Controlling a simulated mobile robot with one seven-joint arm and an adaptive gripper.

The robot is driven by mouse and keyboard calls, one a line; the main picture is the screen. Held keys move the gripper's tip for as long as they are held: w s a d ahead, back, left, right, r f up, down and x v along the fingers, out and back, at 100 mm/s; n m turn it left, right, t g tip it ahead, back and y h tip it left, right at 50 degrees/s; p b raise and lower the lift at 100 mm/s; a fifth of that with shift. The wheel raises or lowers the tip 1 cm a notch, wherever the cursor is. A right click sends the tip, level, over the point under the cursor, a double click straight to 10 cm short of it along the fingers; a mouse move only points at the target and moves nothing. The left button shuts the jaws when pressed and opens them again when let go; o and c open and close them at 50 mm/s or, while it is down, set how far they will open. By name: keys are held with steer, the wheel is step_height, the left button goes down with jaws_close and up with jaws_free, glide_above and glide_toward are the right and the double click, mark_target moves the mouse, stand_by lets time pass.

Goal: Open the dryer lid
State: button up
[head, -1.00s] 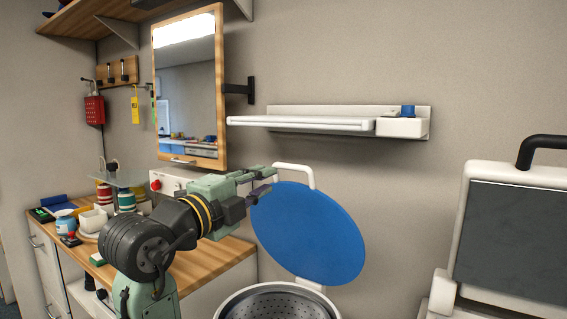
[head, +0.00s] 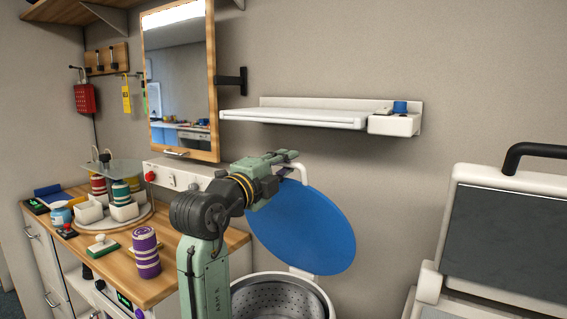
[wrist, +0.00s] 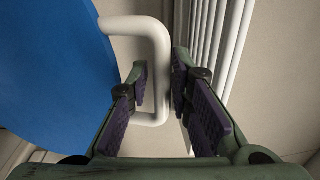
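The dryer lid (head: 302,232) is a round blue disc with a white handle (head: 303,171) at its top. It stands steeply raised behind the dryer's perforated metal drum (head: 285,298), whose mouth is uncovered. My gripper (head: 289,162) is up at the handle. In the wrist view my gripper (wrist: 161,82) has its purple-padded fingers spread, one on each side of the white handle (wrist: 160,50). A gap shows beside the bar, and I cannot tell whether either finger touches it. The blue lid (wrist: 45,75) fills the left of that view.
A white wall shelf (head: 300,118) and a framed mirror (head: 180,80) are above and behind my arm. A wooden counter (head: 170,284) with several cups, including a purple one (head: 145,252), lies left. A white machine with a dark panel (head: 510,235) stands right.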

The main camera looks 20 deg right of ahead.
steer(key=shift+c, duration=0.2)
jaws_close()
stand_by(0.4)
